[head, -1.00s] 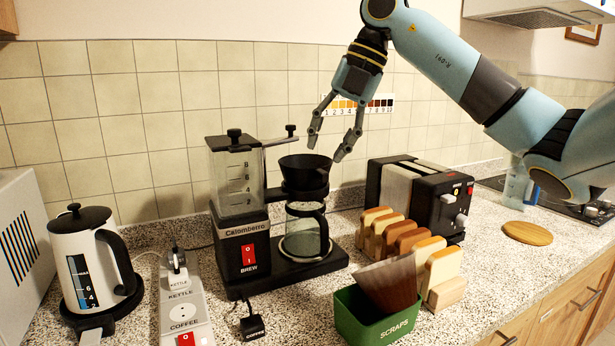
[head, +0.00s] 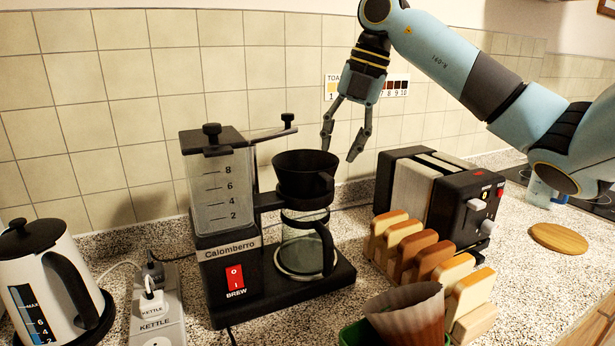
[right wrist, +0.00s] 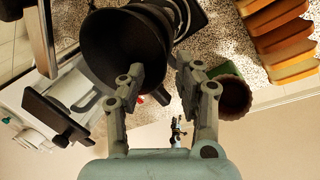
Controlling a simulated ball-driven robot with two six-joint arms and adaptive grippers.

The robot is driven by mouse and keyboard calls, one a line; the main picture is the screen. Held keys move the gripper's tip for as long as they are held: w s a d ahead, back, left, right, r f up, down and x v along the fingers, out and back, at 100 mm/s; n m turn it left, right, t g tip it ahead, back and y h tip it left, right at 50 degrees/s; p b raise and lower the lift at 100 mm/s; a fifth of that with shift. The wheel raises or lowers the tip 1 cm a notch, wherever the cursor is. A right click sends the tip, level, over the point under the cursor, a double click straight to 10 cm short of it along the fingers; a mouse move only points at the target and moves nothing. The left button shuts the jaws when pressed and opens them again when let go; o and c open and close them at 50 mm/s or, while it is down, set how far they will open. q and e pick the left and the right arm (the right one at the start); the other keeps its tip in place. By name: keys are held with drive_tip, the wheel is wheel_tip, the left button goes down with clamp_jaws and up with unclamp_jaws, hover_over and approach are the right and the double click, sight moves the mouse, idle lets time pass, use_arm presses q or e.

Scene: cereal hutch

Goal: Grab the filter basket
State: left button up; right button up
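The filter basket (head: 303,178) is a black, wide-mouthed cone seated above the glass carafe (head: 304,246) in the Calomberro coffee maker (head: 228,262). A small handle shows on its right side. My right gripper (head: 341,153) points down with its fingers apart and empty, just above the right of the basket's rim. In the right wrist view the basket (right wrist: 112,48) is at upper left. There the left finger of the gripper (right wrist: 161,74) overlaps the basket's rim and the other finger lies outside it. Contact cannot be made out. My left gripper is not in view.
A toaster (head: 412,190) and a rack of toast (head: 428,262) stand right of the coffee maker. A brown paper filter (head: 408,312) stands in a green bin at the front. A kettle (head: 45,285) and power strip (head: 157,310) are at left. The tiled wall is close behind.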

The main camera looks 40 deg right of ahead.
sight(334, 170)
drive_tip(key=p+x, duration=0.2)
drive_tip(key=x, duration=0.3)
drive_tip(key=shift+s+f, duration=0.15)
drive_tip(key=shift+f, duration=0.3)
use_arm(q)
drive_tip(key=shift+w+d+r, duration=0.2)
drive_tip(key=shift+w+r, duration=0.1)
drive_tip(key=shift+r, duration=0.25)
drive_tip(key=shift+w+d+r, duration=0.15)
drive_tip(key=shift+w+r, duration=0.15)
drive_tip(key=shift+r, duration=0.2)
use_arm(e)
clamp_jaws()
